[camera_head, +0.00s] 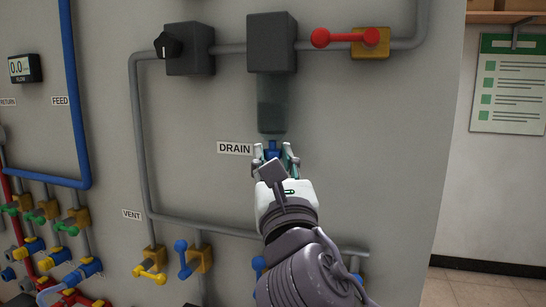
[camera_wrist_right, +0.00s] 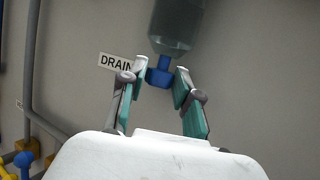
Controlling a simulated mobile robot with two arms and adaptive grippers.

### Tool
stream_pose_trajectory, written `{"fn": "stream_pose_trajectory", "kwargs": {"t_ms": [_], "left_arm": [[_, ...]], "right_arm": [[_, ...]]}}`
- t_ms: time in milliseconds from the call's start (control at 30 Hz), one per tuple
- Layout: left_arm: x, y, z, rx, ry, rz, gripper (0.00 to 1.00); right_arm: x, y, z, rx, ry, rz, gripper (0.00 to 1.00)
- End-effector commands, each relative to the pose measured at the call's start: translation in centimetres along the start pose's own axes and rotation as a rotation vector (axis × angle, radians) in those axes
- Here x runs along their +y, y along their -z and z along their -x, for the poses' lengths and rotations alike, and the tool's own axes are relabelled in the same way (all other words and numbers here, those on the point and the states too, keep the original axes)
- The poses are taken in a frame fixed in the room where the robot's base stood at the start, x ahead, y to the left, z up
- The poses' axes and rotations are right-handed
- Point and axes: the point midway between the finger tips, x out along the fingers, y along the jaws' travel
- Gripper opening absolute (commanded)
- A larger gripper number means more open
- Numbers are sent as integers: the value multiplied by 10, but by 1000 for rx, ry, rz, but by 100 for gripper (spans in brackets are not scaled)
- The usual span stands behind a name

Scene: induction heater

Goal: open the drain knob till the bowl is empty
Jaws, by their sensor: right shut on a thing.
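The drain knob (camera_head: 272,147) is blue and sits under the clear bowl (camera_head: 271,104), beside the DRAIN label (camera_head: 234,148). My right gripper (camera_head: 275,158) reaches up to the knob from below, its fingers on either side, shut on it. In the right wrist view the blue knob (camera_wrist_right: 160,72) shows between the two fingertips (camera_wrist_right: 158,78), under the bowl (camera_wrist_right: 176,28). The bowl looks greenish grey and see-through; I cannot tell surely how much liquid it holds. My left gripper is not in view.
A dark block (camera_head: 272,42) sits above the bowl, joined by grey pipes to a black-knobbed box (camera_head: 188,48) and a red lever (camera_head: 345,38). Blue and yellow valves (camera_head: 150,268) are at lower left. The panel right of the bowl is bare.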

Motion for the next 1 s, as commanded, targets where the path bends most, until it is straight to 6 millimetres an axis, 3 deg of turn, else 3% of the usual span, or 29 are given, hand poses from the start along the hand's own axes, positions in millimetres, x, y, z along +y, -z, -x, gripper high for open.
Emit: {"fn": "stream_pose_trajectory", "kwargs": {"t_ms": [233, 567, 600, 700, 733, 1000], "left_arm": [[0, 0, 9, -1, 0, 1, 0], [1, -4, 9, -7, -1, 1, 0], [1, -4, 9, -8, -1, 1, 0], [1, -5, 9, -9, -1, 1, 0], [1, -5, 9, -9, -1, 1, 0], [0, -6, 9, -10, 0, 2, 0]], "right_arm": [[-3, -2, -1, -4, -162, -65, 0], [-2, -2, 0, -3, -180, -77, 0], [-2, -2, 0, -3, -180, -77, 37], [-2, -2, 0, -3, -180, -76, 54], [-2, -2, 0, -2, -180, -76, 58], [-2, -1, 0, 0, -179, -75, 58]]}}
